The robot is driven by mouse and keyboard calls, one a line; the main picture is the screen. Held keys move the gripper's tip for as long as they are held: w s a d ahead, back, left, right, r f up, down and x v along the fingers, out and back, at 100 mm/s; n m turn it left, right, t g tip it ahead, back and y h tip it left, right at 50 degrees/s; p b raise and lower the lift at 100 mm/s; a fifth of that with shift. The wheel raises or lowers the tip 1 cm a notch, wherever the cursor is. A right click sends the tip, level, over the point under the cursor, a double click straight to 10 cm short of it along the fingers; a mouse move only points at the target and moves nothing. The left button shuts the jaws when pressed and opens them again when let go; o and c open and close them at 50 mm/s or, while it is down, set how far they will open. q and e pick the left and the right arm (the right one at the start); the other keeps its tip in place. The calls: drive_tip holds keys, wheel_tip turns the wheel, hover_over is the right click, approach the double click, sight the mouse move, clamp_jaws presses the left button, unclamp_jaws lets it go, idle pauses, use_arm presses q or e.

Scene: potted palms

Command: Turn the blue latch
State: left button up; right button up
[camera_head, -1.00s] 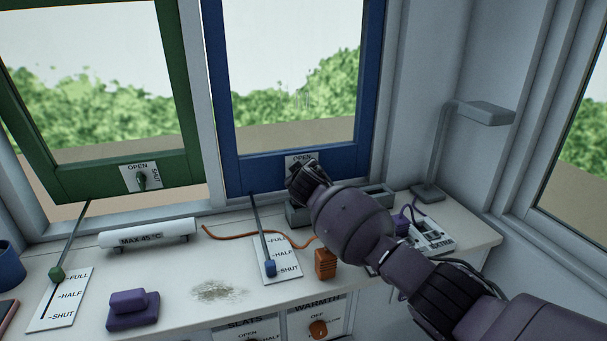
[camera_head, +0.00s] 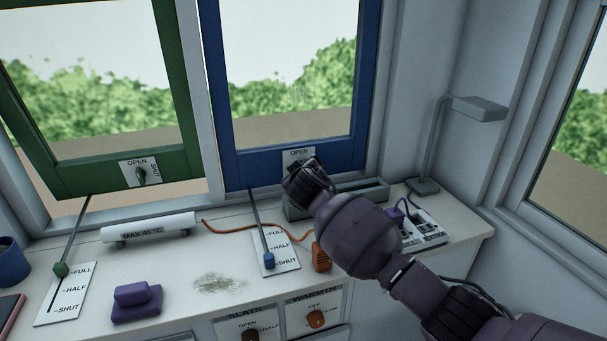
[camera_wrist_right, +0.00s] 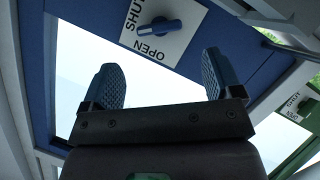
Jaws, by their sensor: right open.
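The blue latch (camera_wrist_right: 160,27) is a small blue handle on a white plate (camera_wrist_right: 180,45) fixed to the blue window frame (camera_head: 266,170). In the right wrist view the handle lies across the plate, one end near the word SHUT, with OPEN beside it. My right gripper (camera_wrist_right: 160,64) is open and empty; its two blue-padded fingers point toward the plate, apart from the latch. In the head view my right gripper (camera_head: 303,174) is in front of the plate (camera_head: 299,154) and hides the latch. My left gripper is not in view.
A green window frame (camera_head: 110,175) with its own latch (camera_head: 141,174) is at the left. Below, the bench (camera_head: 185,255) holds a blue-knobbed lever (camera_head: 268,259), an orange block (camera_head: 321,258), a grey trough (camera_head: 360,194) and a lamp (camera_head: 478,107) at the right.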

drive_tip(key=shift+p+v, duration=0.3)
drive_tip(key=shift+v, duration=2.1)
drive_tip(key=shift+w, duration=0.1)
drive_tip(key=shift+c, duration=0.3)
